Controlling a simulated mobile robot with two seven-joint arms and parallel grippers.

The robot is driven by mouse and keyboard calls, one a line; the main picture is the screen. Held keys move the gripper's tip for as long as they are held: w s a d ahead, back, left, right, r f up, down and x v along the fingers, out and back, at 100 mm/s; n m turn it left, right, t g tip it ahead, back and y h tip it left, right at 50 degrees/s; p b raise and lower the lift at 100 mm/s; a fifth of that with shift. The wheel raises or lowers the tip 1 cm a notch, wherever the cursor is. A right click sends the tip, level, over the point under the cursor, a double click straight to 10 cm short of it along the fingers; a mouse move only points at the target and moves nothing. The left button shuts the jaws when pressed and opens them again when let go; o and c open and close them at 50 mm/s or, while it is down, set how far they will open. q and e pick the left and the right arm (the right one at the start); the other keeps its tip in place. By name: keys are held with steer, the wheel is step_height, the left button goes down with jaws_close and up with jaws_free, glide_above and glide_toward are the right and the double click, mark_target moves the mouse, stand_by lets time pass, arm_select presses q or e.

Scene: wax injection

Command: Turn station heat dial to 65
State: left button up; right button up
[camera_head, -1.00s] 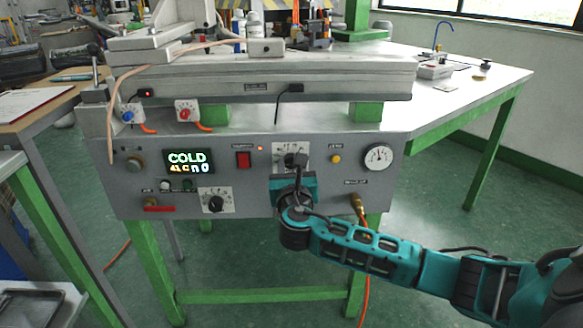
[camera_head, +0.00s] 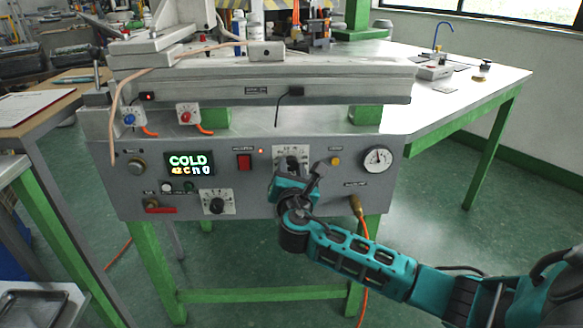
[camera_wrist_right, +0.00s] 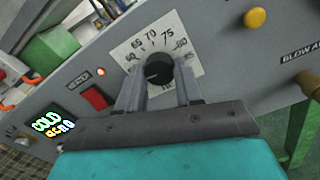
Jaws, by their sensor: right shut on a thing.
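The station heat dial is a black knob on a white scale plate (camera_head: 279,153) in the panel. In the right wrist view the dial (camera_wrist_right: 158,66) sits between the fingertips of my right gripper (camera_wrist_right: 158,80), which is shut on it. The scale around it shows 65, 70, 75 and 80; a pale mark shows on the knob's lower left part. In the head view my right gripper (camera_head: 292,172) covers much of the knob and is tilted. The display (camera_head: 189,164) reads COLD with a smaller line below. My left gripper is out of view.
A second black dial (camera_head: 216,205) is lower left on the panel. A red switch (camera_head: 244,162) and a yellow button (camera_head: 335,162) flank the heat dial. A gauge (camera_head: 378,158) and a brass hose fitting (camera_head: 356,204) are to the right.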

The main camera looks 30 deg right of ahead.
steer(key=m, duration=0.3)
steer(key=shift+m, duration=0.4)
steer(key=m, duration=0.3)
steer(key=shift+m+b, duration=0.3)
steer(key=shift+b, duration=0.05)
steer(key=m+b, duration=0.1)
steer(key=m, duration=0.2)
steer(key=shift+m, duration=1)
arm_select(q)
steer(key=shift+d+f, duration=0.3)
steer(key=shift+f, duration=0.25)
arm_select(e)
steer(key=shift+r+m, duration=0.1)
steer(key=shift+m, duration=0.3)
steer(key=o, duration=1)
steer(key=shift+o, duration=0.2)
